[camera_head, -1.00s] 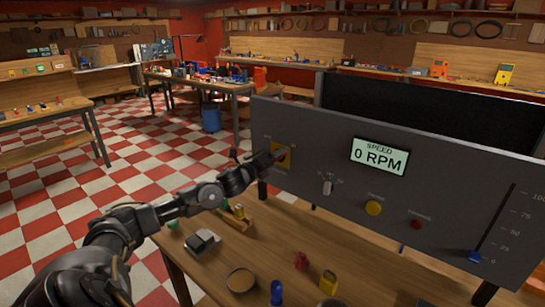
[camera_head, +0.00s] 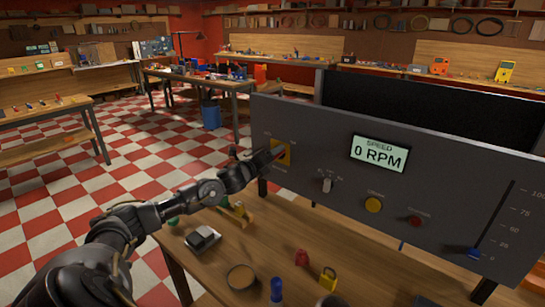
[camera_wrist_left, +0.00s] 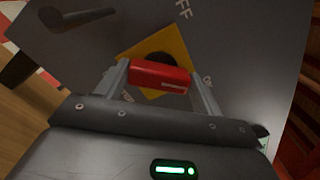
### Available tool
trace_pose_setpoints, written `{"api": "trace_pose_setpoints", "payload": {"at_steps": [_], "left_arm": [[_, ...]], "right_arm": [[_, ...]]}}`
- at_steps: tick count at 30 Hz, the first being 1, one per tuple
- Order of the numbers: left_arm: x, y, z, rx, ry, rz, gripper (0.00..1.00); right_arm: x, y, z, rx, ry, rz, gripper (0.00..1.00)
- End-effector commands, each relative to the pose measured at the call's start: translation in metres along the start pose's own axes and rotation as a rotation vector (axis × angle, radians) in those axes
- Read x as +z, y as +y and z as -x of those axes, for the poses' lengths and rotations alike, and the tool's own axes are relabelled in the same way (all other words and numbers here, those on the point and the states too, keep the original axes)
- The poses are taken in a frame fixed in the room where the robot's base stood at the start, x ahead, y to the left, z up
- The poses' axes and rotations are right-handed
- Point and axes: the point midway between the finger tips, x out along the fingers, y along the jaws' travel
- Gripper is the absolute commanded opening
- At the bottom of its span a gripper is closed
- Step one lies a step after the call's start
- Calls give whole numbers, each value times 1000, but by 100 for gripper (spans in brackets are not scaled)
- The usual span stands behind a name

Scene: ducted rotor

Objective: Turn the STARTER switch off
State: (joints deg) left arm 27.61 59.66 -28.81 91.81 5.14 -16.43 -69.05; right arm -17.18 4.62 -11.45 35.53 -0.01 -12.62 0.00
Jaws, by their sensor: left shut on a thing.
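The grey control panel (camera_head: 310,165) stands on the workbench. At its upper left is a yellow square plate (camera_head: 285,150) with a switch. In the left wrist view, a red handle (camera_wrist_left: 160,77) sits over a black round hub on the yellow plate (camera_wrist_left: 178,45), with "OFF" lettering above. My left gripper (camera_wrist_left: 160,80) is shut on the red handle, one finger at each end. In the head view my left gripper (camera_head: 268,158) reaches the plate and partly hides it. My right gripper is not in view.
The panel also has a display (camera_head: 379,155) reading 0 RPM, a yellow button (camera_head: 373,204), a red light (camera_head: 415,221) and a blue slider (camera_head: 473,253) near 0. A padlock (camera_head: 328,279), a round tin (camera_head: 241,277) and other small items lie on the bench in front.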

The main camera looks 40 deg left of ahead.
Motion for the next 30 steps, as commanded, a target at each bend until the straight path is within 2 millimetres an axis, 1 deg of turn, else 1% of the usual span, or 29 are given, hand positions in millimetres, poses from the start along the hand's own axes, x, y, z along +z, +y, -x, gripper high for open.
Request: {"api": "trace_pose_setpoints", "payload": {"at_steps": [5, 14, 30], "left_arm": [[0, 1, 0, 0, 0, 116, 44], [0, 2, 0, 0, -1, 393, 44], [0, 3, 0, 1, -2, 907, 44]], "right_arm": [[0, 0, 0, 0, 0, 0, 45], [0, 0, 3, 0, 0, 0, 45], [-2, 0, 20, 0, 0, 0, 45]]}}
